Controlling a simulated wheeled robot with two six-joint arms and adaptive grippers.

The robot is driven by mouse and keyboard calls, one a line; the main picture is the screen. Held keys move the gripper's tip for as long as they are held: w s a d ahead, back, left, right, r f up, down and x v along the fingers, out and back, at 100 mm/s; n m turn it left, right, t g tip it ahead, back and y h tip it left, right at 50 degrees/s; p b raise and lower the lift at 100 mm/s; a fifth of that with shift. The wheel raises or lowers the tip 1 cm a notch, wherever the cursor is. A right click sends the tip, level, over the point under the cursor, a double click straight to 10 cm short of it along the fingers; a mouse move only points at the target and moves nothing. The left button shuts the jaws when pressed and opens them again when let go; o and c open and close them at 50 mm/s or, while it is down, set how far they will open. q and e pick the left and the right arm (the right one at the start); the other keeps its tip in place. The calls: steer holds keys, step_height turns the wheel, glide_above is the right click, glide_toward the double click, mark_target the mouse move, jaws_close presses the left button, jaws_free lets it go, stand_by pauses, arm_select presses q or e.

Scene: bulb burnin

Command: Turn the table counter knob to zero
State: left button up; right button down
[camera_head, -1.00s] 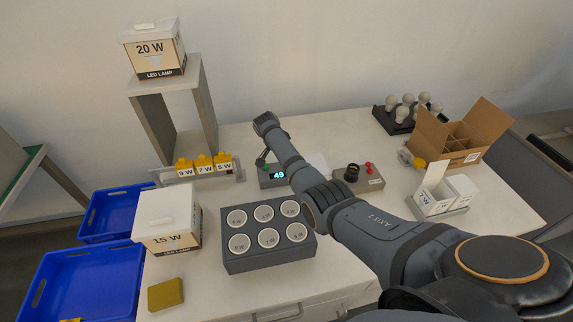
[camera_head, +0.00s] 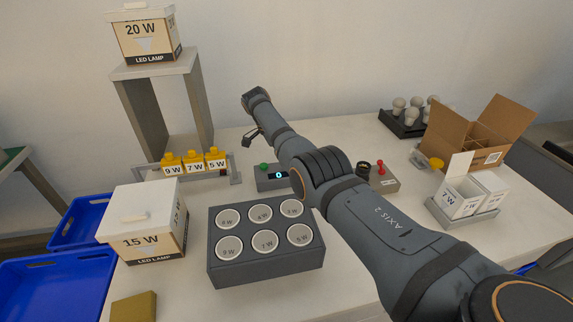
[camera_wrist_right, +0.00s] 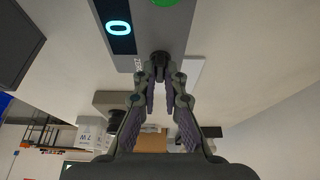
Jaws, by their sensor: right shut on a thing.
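The table counter (camera_head: 264,185) is a grey box with a green button (camera_head: 264,165) and a lit display (camera_head: 279,175) that reads 0. In the right wrist view the counter (camera_wrist_right: 170,32) fills the top, its display (camera_wrist_right: 119,28) also reading 0. A small dark knob (camera_wrist_right: 160,58) stands on its face beside the printed lettering. My right gripper (camera_wrist_right: 160,74) is shut on this knob with both fingertips around it. In the head view my right arm reaches over the table and hides the knob and the fingertips. My left gripper is in neither view.
A grey block with several round sockets (camera_head: 266,270) stands in front of the counter. Another control box (camera_head: 386,185) with a red part sits to the right. Lamp boxes, yellow labelled blocks (camera_head: 194,165), a cardboard carton (camera_head: 480,140) and a bulb tray (camera_head: 404,125) surround the work area.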

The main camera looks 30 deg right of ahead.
stand_by(0.4)
steer(key=c, duration=1.4)
jaws_free()
steer(key=shift+c, duration=0.2)
step_height(320, 180, up, 10)
